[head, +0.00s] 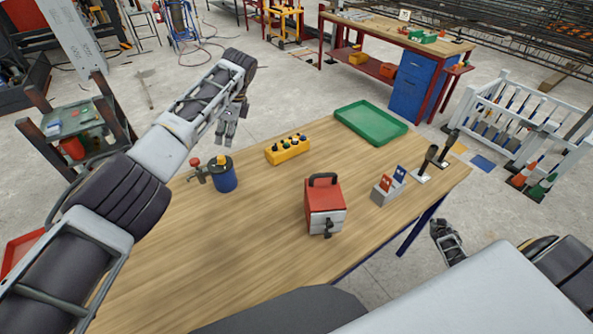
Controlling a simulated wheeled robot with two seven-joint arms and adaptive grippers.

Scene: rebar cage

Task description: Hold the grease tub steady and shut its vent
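The blue tub (223,178), which I take for the grease tub, stands upright on the left part of the wooden table, with a dark and yellow top. A small red-knobbed metal fitting (196,168) shows at its left; whether it is joined to the tub or is the vent, I cannot tell. My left gripper (227,130) hangs above the table's far left edge, beyond the tub in the picture and apart from it, with nothing seen in it. My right gripper (450,244) is off the table's right edge, far from the tub. Finger gaps are unclear on both.
On the table (240,255) are a yellow button box (288,150), a green tray (371,122), a red-and-grey box with a handle (324,205), a grey block with red and blue pieces (388,190) and dark upright tools (427,163). The table's front left is clear.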

